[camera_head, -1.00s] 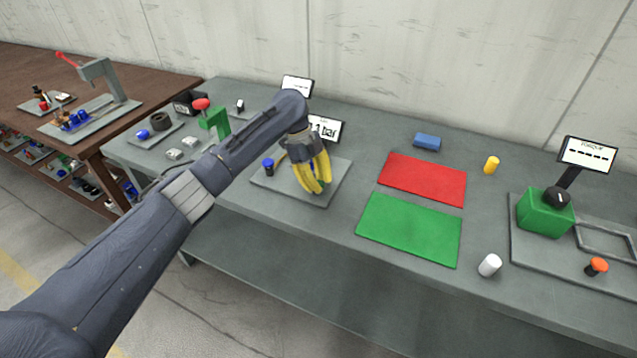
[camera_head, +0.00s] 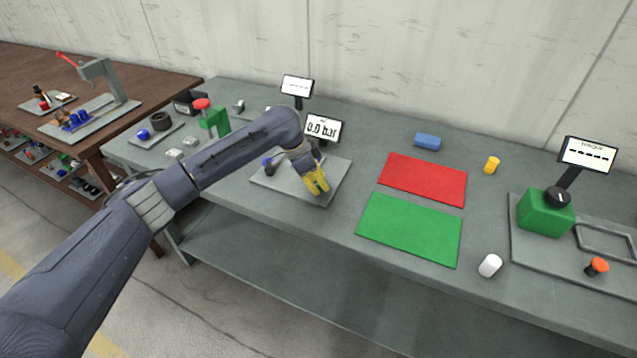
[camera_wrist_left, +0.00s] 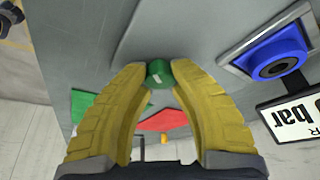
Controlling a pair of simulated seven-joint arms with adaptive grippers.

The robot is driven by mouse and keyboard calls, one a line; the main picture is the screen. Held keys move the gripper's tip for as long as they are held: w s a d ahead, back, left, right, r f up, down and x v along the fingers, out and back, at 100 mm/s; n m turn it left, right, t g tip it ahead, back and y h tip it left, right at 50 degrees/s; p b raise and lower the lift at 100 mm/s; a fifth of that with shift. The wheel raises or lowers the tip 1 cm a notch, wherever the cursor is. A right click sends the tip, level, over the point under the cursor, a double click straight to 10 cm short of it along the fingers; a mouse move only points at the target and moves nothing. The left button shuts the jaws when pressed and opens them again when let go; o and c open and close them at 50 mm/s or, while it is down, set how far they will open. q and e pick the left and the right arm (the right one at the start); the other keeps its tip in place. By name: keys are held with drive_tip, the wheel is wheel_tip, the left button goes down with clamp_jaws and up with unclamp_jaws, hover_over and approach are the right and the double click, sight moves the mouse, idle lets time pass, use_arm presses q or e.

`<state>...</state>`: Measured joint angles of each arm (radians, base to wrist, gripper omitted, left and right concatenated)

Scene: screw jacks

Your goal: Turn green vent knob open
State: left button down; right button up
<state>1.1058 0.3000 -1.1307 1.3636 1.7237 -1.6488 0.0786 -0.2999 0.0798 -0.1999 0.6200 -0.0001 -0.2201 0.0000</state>
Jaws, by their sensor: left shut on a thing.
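The green vent knob (camera_wrist_left: 159,73) shows in the left wrist view, with a pale mark on its face. It sits between the yellow fingertips of my left gripper (camera_wrist_left: 159,72), which is shut on it. In the head view the left gripper (camera_head: 318,188) is over the right part of a grey base plate (camera_head: 284,193), and its fingers hide the knob. A display (camera_head: 323,129) behind the plate reads 0.0 bar. A blue round part (camera_wrist_left: 277,55) sits beside the knob in the wrist view. My right gripper is not in view.
A red mat (camera_head: 424,179) and a green mat (camera_head: 409,229) lie to the right on the grey bench. A white cylinder (camera_head: 490,265), a yellow cylinder (camera_head: 492,165) and a blue block (camera_head: 427,142) stand around them. A green box with a black knob (camera_head: 545,212) is far right.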

use_arm(q)
drive_tip(key=n+t, duration=0.1)
drive_tip(key=n, duration=0.3)
drive_tip(key=shift+t+y, duration=0.3)
drive_tip(key=shift+t, duration=0.1)
drive_tip(key=shift+s+n+t+y, duration=0.1)
drive_tip(key=shift+n+t+y, duration=0.3)
drive_tip(key=shift+n, duration=1.4)
drive_tip(key=c, duration=1)
unclamp_jaws()
drive_tip(key=v, duration=1.2)
drive_tip(key=shift+d, duration=0.2)
